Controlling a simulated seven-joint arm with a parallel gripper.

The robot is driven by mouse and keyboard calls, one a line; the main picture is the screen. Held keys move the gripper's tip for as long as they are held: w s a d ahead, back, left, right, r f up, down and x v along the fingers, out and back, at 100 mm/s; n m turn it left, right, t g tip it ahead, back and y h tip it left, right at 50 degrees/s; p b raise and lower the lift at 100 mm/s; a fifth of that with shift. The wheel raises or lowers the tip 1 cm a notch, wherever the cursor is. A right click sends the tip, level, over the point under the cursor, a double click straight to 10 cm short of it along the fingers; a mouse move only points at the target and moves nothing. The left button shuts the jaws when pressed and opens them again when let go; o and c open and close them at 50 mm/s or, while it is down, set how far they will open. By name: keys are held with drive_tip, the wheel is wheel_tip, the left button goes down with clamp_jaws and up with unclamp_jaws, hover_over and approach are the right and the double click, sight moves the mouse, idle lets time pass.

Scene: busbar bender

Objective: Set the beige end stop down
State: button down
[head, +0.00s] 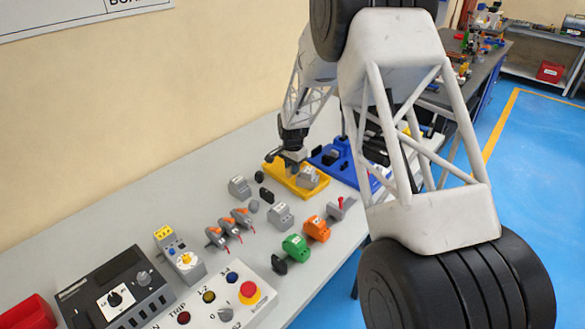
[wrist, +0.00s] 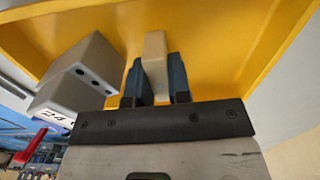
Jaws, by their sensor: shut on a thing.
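The beige end stop (wrist: 154,52) shows in the wrist view, upright between the two dark blue fingers of my gripper (wrist: 155,75). The fingers are shut on it. It is over the yellow tray (wrist: 215,40), and I cannot tell whether it touches the tray floor. In the head view my gripper (head: 292,163) is at the yellow tray (head: 308,192), near its left end. The end stop cannot be made out there.
A grey block (wrist: 88,72) is beside my gripper in the wrist view; a grey part (head: 308,177) also shows in the tray in the head view. A blue tray (head: 345,168) stands just right. Several terminal parts and a control panel (head: 225,305) lie on the grey table.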

drive_tip(key=shift+f, duration=0.15)
drive_tip(key=c, duration=1.1)
unclamp_jaws()
drive_tip(key=shift+o, duration=0.2)
drive_tip(key=shift+r, duration=0.2)
wheel_tip(320, 180, up, 12)
